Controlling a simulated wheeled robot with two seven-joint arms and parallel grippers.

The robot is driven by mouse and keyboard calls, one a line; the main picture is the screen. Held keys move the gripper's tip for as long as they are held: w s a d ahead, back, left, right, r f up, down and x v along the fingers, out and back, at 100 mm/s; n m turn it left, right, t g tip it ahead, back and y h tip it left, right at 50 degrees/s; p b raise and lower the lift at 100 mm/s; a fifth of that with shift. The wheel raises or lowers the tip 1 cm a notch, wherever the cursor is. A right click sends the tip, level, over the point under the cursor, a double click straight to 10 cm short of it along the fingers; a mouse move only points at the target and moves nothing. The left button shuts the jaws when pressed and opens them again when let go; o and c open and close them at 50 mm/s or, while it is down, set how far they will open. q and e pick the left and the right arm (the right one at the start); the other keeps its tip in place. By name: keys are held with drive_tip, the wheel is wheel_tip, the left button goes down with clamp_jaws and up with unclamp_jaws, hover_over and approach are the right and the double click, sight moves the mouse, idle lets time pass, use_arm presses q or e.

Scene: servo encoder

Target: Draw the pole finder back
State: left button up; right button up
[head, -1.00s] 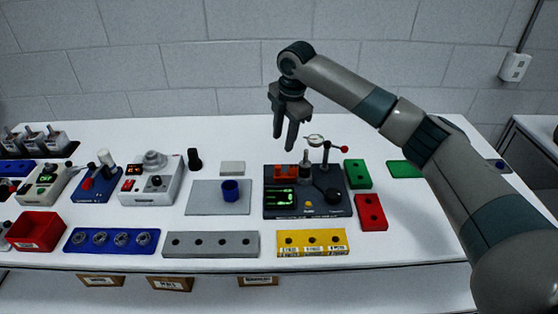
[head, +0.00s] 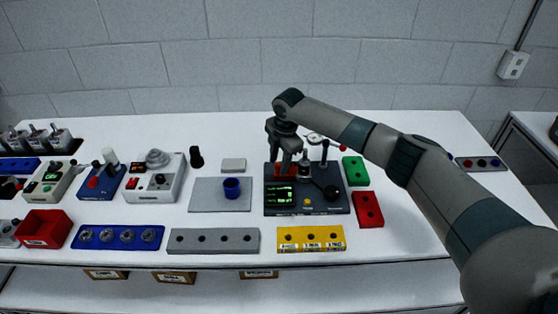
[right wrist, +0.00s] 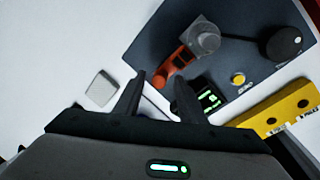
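The dark station (head: 300,206) has a green-lit display, a grey round post, a black knob and a yellow button. An orange-red part (right wrist: 180,61) lies beside the grey post (right wrist: 202,40); I take it to be the pole finder. In the head view the orange-red part (head: 287,170) is partly hidden by my right gripper. My right gripper (head: 283,166) points down at the station's back left. In the right wrist view its fingers (right wrist: 157,82) are apart with nothing between them, and the orange-red part is just beyond the tips. My left gripper is not in view.
A grey plate with a blue cup (head: 232,188) lies left of the station. A yellow block (head: 311,239) is in front, and red (head: 367,209) and green (head: 355,171) blocks are to the right. A small grey block (head: 233,165) lies behind the plate.

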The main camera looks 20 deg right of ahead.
drive_tip(key=shift+c, duration=0.6)
clamp_jaws()
drive_tip(key=shift+w+a, duration=0.3)
drive_tip(key=shift+a, duration=0.6)
drive_tip(key=shift+w+a, duration=0.25)
drive_tip(key=shift+a, duration=0.65)
drive_tip(key=shift+o, duration=0.4)
unclamp_jaws()
drive_tip(key=shift+o, duration=0.2)
drive_tip(key=shift+a, duration=0.1)
drive_tip(key=shift+r+b, duration=0.15)
drive_tip(key=shift+b, duration=0.15)
